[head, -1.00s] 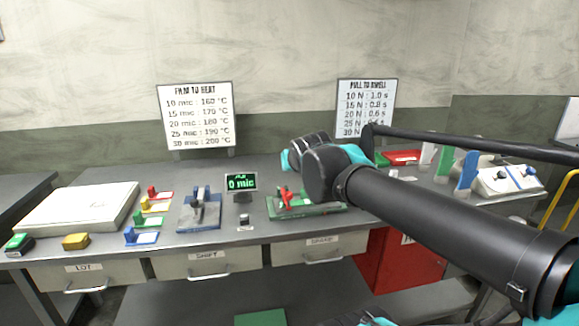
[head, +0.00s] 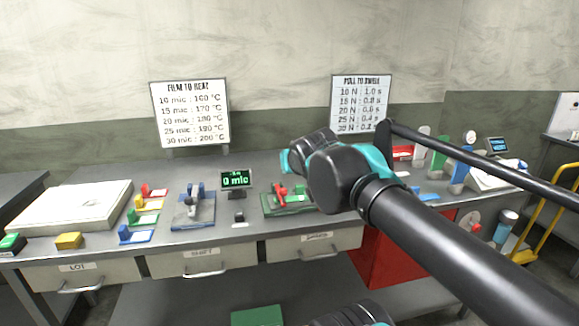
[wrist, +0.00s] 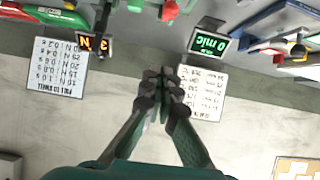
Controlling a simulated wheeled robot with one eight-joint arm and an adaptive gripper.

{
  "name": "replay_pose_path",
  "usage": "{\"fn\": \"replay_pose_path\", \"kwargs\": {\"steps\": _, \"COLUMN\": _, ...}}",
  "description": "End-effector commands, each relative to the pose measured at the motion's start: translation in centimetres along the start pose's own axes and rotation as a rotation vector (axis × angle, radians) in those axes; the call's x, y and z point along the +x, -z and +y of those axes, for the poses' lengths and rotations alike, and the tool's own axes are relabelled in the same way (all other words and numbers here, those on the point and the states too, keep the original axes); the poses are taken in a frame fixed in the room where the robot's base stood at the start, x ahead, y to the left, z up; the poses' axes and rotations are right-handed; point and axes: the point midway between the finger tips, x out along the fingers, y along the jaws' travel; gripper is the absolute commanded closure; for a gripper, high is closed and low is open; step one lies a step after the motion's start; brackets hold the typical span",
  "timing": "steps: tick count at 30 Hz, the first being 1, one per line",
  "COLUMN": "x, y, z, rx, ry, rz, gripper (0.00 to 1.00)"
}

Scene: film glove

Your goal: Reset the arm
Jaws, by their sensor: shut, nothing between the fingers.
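My arm (head: 440,235) reaches in from the lower right of the head view and bends at a black and teal joint above the bench. In the wrist view my gripper (wrist: 163,75) is shut, with its fingertips together and nothing between them. The bench and signs appear upside down there. The gripper fingers cannot be made out in the head view, where the arm hides part of the bench's right half.
The grey bench (head: 290,237) carries a display reading 0 mic (head: 236,180), a green-based fixture with a red part (head: 287,199), a blue-based fixture (head: 193,207) and a white slab (head: 70,207). Two signs (head: 190,114) stand behind. A red cabinet (head: 385,258) is below right.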

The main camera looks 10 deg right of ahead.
Motion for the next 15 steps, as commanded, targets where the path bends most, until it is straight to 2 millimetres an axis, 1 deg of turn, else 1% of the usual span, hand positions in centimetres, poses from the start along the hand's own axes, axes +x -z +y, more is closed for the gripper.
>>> {"fn": "replay_pose_path", "kwargs": {"steps": 2, "x": 0.1, "y": -0.1, "z": 0.0, "rx": 0.0, "ry": -0.001, "rz": -0.001, "gripper": 1.0}}
{"fn": "replay_pose_path", "kwargs": {"steps": 4, "x": 0.4, "y": -0.5, "z": 0.1, "rx": 0.0, "ry": -0.005, "rz": -0.012, "gripper": 1.0}}
{"fn": "replay_pose_path", "kwargs": {"steps": 5, "x": 0.7, "y": -0.9, "z": 0.2, "rx": 0.0, "ry": -0.008, "rz": -0.022, "gripper": 1.0}}
{"fn": "replay_pose_path", "kwargs": {"steps": 7, "x": 1.8, "y": -2.3, "z": 0.6, "rx": 0.0, "ry": -0.02, "rz": -0.057, "gripper": 1.0}}
{"fn": "replay_pose_path", "kwargs": {"steps": 8, "x": 2.4, "y": -3.2, "z": 0.8, "rx": 0.002, "ry": -0.025, "rz": -0.077, "gripper": 1.0}}
{"fn": "replay_pose_path", "kwargs": {"steps": 11, "x": 4.4, "y": -7.2, "z": 1.6, "rx": 0.002, "ry": -0.046, "rz": -0.168, "gripper": 1.0}}
{"fn": "replay_pose_path", "kwargs": {"steps": 12, "x": 5.2, "y": -9.0, "z": 2.0, "rx": 0.003, "ry": -0.053, "rz": -0.209, "gripper": 1.0}}
{"fn": "replay_pose_path", "kwargs": {"steps": 14, "x": 6.1, "y": -11.8, "z": 2.5, "rx": 0.003, "ry": -0.059, "rz": -0.272, "gripper": 1.0}}
{"fn": "replay_pose_path", "kwargs": {"steps": 15, "x": 6.6, "y": -13.8, "z": 2.7, "rx": 0.004, "ry": -0.061, "rz": -0.313, "gripper": 1.0}}
